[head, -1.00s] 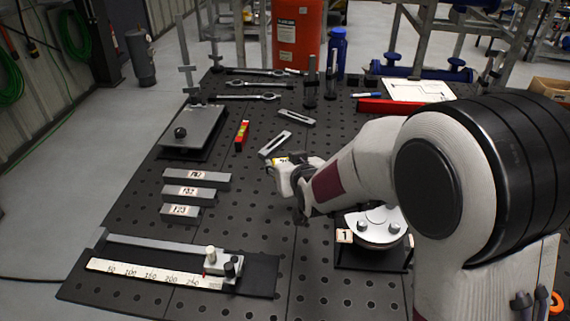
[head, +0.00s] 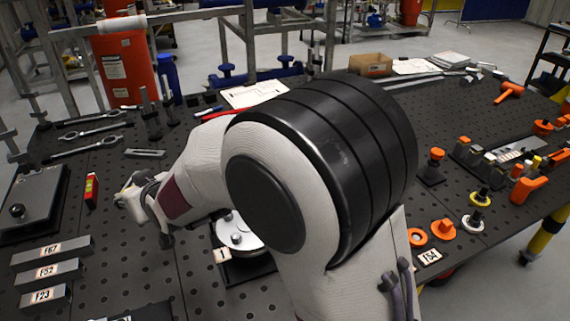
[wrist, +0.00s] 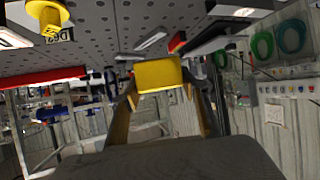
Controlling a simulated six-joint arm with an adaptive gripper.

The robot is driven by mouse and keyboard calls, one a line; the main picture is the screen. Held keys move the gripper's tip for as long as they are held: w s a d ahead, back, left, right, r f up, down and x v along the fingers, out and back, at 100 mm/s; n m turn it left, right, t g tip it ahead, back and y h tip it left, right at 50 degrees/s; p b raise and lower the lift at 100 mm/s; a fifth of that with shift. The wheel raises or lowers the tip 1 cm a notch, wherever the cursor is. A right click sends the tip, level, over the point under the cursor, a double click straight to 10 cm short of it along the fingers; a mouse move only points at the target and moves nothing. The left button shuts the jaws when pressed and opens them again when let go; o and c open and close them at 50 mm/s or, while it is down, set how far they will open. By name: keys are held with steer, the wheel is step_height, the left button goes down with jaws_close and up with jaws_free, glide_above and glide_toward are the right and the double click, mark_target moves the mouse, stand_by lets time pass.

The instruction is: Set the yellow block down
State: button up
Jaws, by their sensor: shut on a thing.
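The yellow block (wrist: 158,75) is clear in the wrist view, between the two fingers of my gripper (wrist: 160,88). The gripper is shut on it, and the block's broad face is toward the camera. In the head view my gripper (head: 128,196) is over the dark perforated table (head: 115,255), right of the red-and-yellow level (head: 91,190). There, the block cannot be made out behind the gripper and wrist. In the wrist view the table surface (wrist: 110,25) fills the top, with the block apart from it as far as I can tell.
Labelled grey bars (head: 50,270) lie at the lower left and a grey plate with a knob (head: 30,205) at the left. A round fixture (head: 240,235) sits partly behind my arm. Orange parts (head: 444,228) crowd the right. Bare table shows below my gripper.

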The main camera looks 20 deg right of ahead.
steer(key=w+d+m+h, duration=0.2)
steer(key=w+d, duration=0.5)
steer(key=d, duration=0.4)
steer(key=w+d+r+m+t+h, duration=0.1)
steer(key=w+d+m+h, duration=0.1)
steer(key=w+d, duration=0.5)
steer(key=d, duration=0.5)
steer(key=shift+w+r+h, duration=0.15)
steer(key=shift+h, duration=0.15)
steer(key=w+d+m+h, duration=0.1)
steer(key=d, duration=0.6)
steer(key=w+d+m+h, duration=0.1)
steer(key=d, duration=0.5)
steer(key=w+d+m+h, duration=0.1)
steer(key=d, duration=0.6)
steer(key=shift+w+d+f, duration=0.2)
steer(key=shift+w+d, duration=0.15)
steer(key=shift+c, duration=0.2)
steer(key=shift+o, duration=0.2)
steer(key=f, duration=0.4)
steer(key=shift+d+f, duration=0.1)
steer(key=shift+d, duration=0.1)
steer(key=shift+f, duration=0.4)
steer(key=shift+c, duration=0.2)
steer(key=shift+f, duration=3.1)
steer(key=shift+f, duration=1.9)
